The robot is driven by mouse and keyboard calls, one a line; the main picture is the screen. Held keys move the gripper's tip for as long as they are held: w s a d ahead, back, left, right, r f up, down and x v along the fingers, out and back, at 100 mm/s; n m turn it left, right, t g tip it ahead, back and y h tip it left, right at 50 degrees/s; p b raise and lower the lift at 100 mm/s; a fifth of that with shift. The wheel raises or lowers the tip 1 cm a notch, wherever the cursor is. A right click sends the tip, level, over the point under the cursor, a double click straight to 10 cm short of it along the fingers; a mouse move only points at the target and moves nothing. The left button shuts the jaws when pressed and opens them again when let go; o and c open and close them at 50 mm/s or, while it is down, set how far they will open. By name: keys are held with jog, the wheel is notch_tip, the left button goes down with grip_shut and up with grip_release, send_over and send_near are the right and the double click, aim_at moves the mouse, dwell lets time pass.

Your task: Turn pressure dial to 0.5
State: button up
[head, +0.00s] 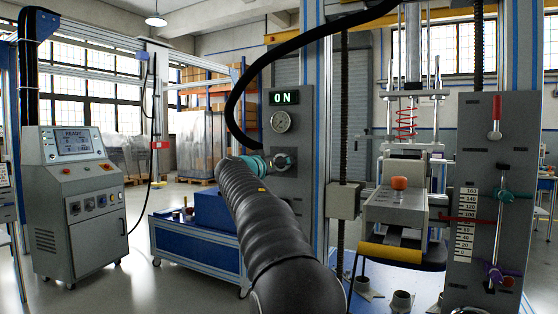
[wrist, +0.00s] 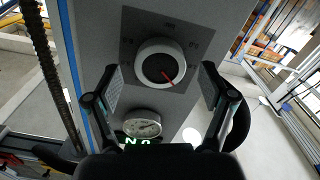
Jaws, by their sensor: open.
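The pressure dial (wrist: 150,52) is a round white-rimmed knob with a dark face on a dark square plate. Its red pointer (wrist: 168,75) points to the lower right in the wrist view. The scale marks around it are too small and blurred to read surely. My gripper (wrist: 160,70) is open, with one finger on each side of the dial and visible gaps to it. In the head view my gripper (head: 279,161) is at the grey panel below the round gauge (head: 282,122) and mostly hides the dial.
A green lit "ON" display (head: 283,97) is above the gauge, and both appear upside down in the wrist view. A control cabinet (head: 75,200) stands at the left. A blue cart (head: 190,240) stands behind my arm.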

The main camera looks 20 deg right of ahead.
jog(key=shift+w+d, duration=0.4)
jog(key=shift+d, duration=0.15)
jog(key=c, duration=1.2)
jog(key=shift+o, duration=0.2)
jog(key=shift+n, duration=0.5)
jog(key=n+p, duration=0.1)
jog(key=n, duration=0.9)
jog(key=shift+n, duration=0.3)
